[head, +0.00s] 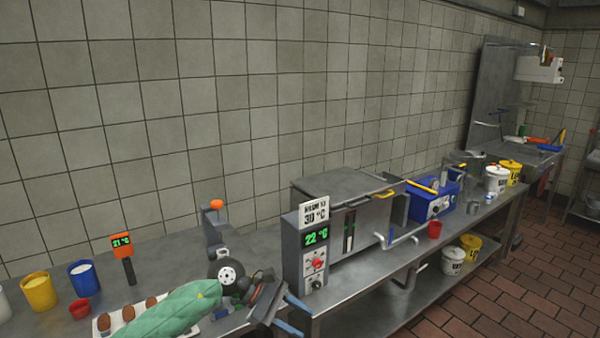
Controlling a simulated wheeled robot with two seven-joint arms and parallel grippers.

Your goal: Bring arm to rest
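My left arm comes in from the lower left in what looks like a green sleeve and ends in a dark wrist. My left gripper (302,322) is at the lower middle, over the near edge of the bench, with two blue fingers that look spread apart. I see nothing between them. My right gripper is not in view. A white tray (99,327) with several brown, biscuit-like pieces (128,313) lies on the bench, partly hidden behind my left arm.
A steel bench (385,305) runs along the tiled wall. Behind my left gripper stands a machine (350,222) with a 22 °C display. Yellow (39,292) and blue (84,279) cups, a red bowl (80,309) and an orange thermometer (122,244) are at left.

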